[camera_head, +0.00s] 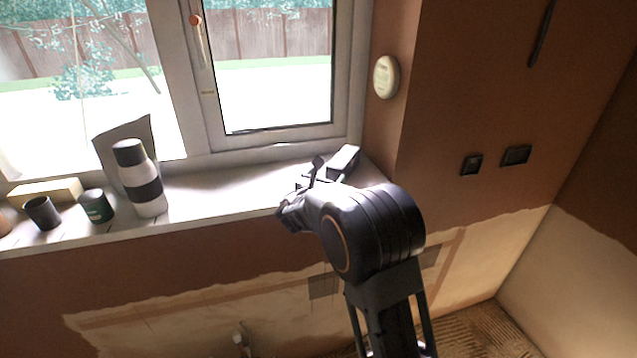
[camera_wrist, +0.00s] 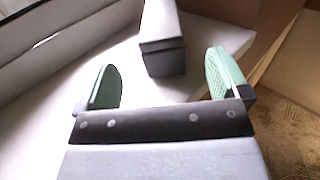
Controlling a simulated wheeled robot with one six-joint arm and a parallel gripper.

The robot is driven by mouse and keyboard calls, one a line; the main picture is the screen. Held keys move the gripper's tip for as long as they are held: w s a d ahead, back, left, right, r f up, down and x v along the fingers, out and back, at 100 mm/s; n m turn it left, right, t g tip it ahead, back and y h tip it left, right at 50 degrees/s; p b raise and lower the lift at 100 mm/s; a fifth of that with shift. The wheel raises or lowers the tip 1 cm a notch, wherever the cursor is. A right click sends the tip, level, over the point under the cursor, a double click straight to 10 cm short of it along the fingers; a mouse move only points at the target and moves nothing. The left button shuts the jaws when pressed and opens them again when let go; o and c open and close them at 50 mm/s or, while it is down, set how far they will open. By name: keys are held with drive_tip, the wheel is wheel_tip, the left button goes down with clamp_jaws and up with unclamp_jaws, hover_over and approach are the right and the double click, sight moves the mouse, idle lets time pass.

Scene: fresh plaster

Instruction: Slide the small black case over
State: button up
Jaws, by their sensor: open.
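The small black case (camera_head: 344,161) is a dark grey-black box lying on the right end of the white windowsill, close to the window frame. In the wrist view the case (camera_wrist: 162,57) is upper centre, its near end facing me. My gripper (camera_head: 312,172) is over the sill, just left of and nearer than the case. In the wrist view my gripper (camera_wrist: 163,73) is open, its two green-padded fingers wide apart with the case's near end showing in the gap. Neither finger touches it. My wrist hides part of the sill in the head view.
The windowsill (camera_head: 225,190) is bare between the case and a white bottle with black bands (camera_head: 148,190). Further left are a green tin (camera_head: 97,207), a dark cup (camera_head: 42,213) and a pale block (camera_head: 50,190). The window frame (camera_head: 285,146) and the right wall bound the sill.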

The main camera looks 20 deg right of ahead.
sight(336, 170)
drive_tip(key=shift+p+x, duration=1.05)
drive_tip(key=shift+x, duration=2.8)
drive_tip(key=c, duration=1.2)
drive_tip(key=shift+c, duration=0.2)
drive_tip(key=shift+s+d, duration=0.1)
drive_tip(key=shift+s+f+b, duration=0.15)
drive_tip(key=shift+s+b, duration=0.15)
drive_tip(key=shift+b, duration=0.05)
drive_tip(key=shift+s+d+b, duration=0.2)
drive_tip(key=shift+s+b, duration=0.1)
drive_tip(key=shift+s, duration=0.35)
drive_tip(key=shift+s+d+b, duration=0.2)
drive_tip(key=shift+s+b, duration=0.05)
drive_tip(key=shift+s, duration=0.4)
drive_tip(key=shift+s+d+b, duration=0.2)
drive_tip(key=shift+s+b, duration=0.1)
drive_tip(key=shift+s, duration=0.3)
